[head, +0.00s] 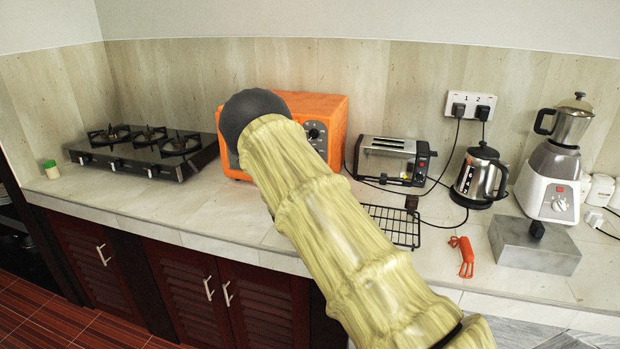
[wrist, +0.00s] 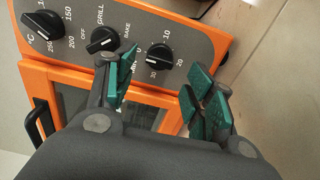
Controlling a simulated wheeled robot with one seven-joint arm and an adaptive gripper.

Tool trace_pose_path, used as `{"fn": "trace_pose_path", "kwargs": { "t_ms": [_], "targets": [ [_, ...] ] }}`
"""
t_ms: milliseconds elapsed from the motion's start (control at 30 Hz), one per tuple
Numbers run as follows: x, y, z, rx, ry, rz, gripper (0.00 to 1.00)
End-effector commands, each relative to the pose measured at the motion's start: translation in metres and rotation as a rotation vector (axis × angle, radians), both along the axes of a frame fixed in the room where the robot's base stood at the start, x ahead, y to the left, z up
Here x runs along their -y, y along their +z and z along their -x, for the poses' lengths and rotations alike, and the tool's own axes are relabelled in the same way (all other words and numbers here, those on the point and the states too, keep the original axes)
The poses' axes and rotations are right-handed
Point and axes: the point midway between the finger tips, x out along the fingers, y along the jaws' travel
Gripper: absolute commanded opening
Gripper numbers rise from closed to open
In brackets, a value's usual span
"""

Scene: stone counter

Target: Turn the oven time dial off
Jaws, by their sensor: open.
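The orange oven (head: 335,120) stands on the counter against the back wall, its front partly covered by my arm in the head view. In the wrist view its grey panel shows three black dials. The time dial (wrist: 158,56), marked 10, 20 and 30, is the rightmost. The grill/bake dial (wrist: 103,40) is in the middle and the temperature dial (wrist: 43,23) at the left. My gripper (wrist: 163,84) is open and empty, with green finger pads. In the picture its fingers lie below and either side of the time dial, apparently apart from it. The gripper is hidden in the head view.
A gas stove (head: 145,150) stands left of the oven. A toaster (head: 390,160), kettle (head: 480,178) and blender (head: 553,170) stand to the right. A wire rack (head: 395,226) and an orange-red item (head: 464,255) lie on the counter (head: 200,225).

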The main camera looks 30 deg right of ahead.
Motion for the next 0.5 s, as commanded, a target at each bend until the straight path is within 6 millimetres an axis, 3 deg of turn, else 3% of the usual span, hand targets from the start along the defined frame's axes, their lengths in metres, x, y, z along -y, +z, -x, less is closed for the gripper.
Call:
{"fn": "trace_pose_path", "kwargs": {
  "t_ms": [233,500],
  "targets": [
    [-0.036,0.000,0.030,-0.002,0.002,-0.001,0.54],
    [-0.059,0.000,0.050,0.000,0.001,-0.001,0.54]
  ]
}}
